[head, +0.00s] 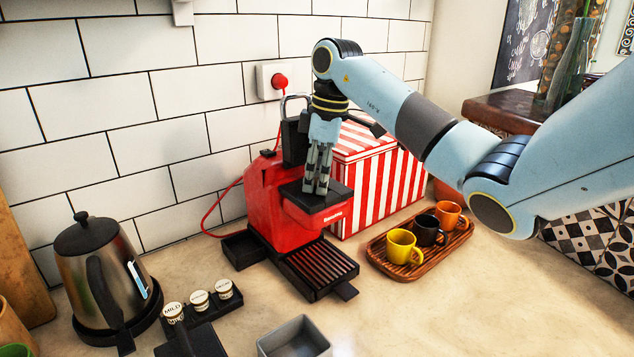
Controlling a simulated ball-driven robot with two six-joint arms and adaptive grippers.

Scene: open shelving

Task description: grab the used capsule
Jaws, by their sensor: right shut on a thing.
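A red coffee machine (265,208) stands against the tiled wall, with a black top plate and a black slatted drip tray (315,268) in front. My right gripper (318,188) points down over the machine's black top plate. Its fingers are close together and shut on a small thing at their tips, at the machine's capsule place. I take this to be the used capsule, but the fingers hide it and I cannot make out its shape. My left gripper is not in view.
A steel kettle (130,272) and a black holder with labelled capsules (199,299) stand at the left. A grey open box (293,340) is at the front. A wooden tray (400,275) with yellow, black and orange cups is at the right. A red-striped box (385,185) stands behind.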

